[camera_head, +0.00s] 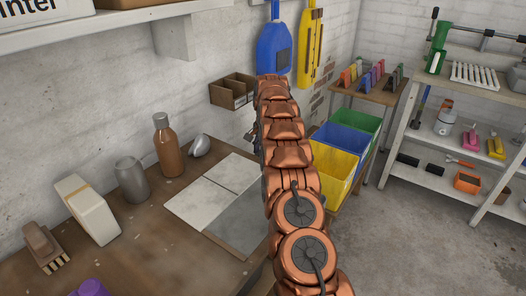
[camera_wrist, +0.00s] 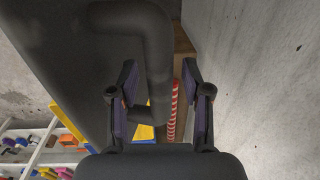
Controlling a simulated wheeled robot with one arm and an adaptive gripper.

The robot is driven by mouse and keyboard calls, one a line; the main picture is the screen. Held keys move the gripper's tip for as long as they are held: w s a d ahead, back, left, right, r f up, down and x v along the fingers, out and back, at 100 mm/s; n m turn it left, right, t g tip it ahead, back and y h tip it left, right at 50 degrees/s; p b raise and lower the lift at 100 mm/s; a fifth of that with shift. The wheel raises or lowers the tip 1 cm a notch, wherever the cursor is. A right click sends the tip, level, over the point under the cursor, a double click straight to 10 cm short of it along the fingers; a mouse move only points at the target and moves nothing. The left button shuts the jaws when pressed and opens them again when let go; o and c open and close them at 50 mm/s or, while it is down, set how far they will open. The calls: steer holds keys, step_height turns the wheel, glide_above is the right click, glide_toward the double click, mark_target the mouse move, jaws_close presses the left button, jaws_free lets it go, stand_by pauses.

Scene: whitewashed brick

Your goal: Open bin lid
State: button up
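In the wrist view my gripper (camera_wrist: 159,68) is open, with its two dark fingers well apart. A thick dark bar, bent like a handle (camera_wrist: 156,60), shows between the fingers in the picture, with a gap on each side. It is joined to a large dark flat panel (camera_wrist: 60,60) on the left, which may be the bin lid; I cannot tell for sure. In the head view my arm hides most of the gripper, and neither the panel nor the handle can be made out there. Open yellow (camera_head: 334,172), blue (camera_head: 343,141) and green (camera_head: 361,122) bins stand right of my arm, with no lids visible.
A wooden workbench (camera_head: 180,235) on the left holds a brown bottle (camera_head: 168,148), a grey vase (camera_head: 131,180) and a white carton (camera_head: 87,209). A grey shelf (camera_head: 420,175) stands at right. Concrete floor (camera_head: 420,240) before it is clear.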

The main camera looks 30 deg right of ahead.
steer(key=shift+d+r, duration=0.1)
steer(key=shift+r, duration=0.05)
steer(key=shift+s+r, duration=0.2)
steer(key=shift+r, duration=3.4)
steer(key=shift+s, duration=0.1)
